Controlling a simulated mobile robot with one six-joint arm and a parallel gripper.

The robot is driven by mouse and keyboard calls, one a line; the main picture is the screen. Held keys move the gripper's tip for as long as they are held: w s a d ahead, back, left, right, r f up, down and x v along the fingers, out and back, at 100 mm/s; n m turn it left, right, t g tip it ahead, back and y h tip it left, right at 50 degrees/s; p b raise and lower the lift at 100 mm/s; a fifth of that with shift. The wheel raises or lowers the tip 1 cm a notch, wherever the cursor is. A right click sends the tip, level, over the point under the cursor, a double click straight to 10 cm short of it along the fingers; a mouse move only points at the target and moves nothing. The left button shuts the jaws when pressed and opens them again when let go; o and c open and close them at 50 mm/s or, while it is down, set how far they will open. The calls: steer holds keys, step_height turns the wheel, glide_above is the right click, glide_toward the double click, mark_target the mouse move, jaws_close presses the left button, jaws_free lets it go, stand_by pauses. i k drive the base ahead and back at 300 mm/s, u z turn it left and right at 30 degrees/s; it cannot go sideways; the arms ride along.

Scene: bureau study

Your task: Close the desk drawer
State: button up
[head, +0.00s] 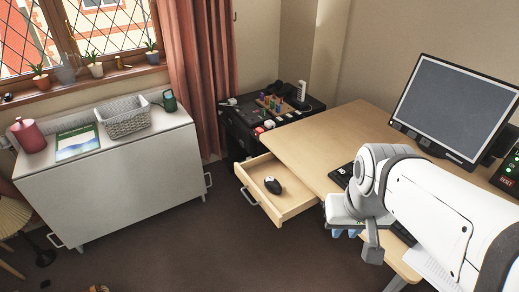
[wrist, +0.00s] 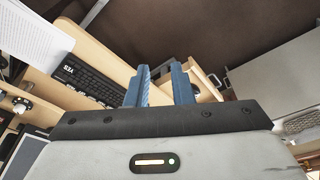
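The desk drawer (head: 292,206) is pulled out from the left side of the wooden desk (head: 325,135). It is a light wooden box with a handle (head: 249,196) on its front, and a black and white computer mouse (head: 272,185) lies inside. My gripper (head: 346,233) shows its blue fingers right of the drawer, partly hidden by my arm. In the wrist view, the fingers (wrist: 161,85) are apart with an empty gap between them. Part of the drawer (wrist: 203,82) shows just right of them there; I cannot tell whether they touch it.
A keyboard (wrist: 85,72) lies on the desk, near a monitor (head: 453,107). A black cabinet (head: 236,130) with small items stands behind the drawer. A white cabinet (head: 120,185) with a basket (head: 125,118) stands at left. The dark floor (head: 210,245) before the drawer is clear.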

mark_target(295, 197)
steer(key=z, duration=0.2)
steer(key=i, duration=1.05)
steer(key=u, duration=0.3)
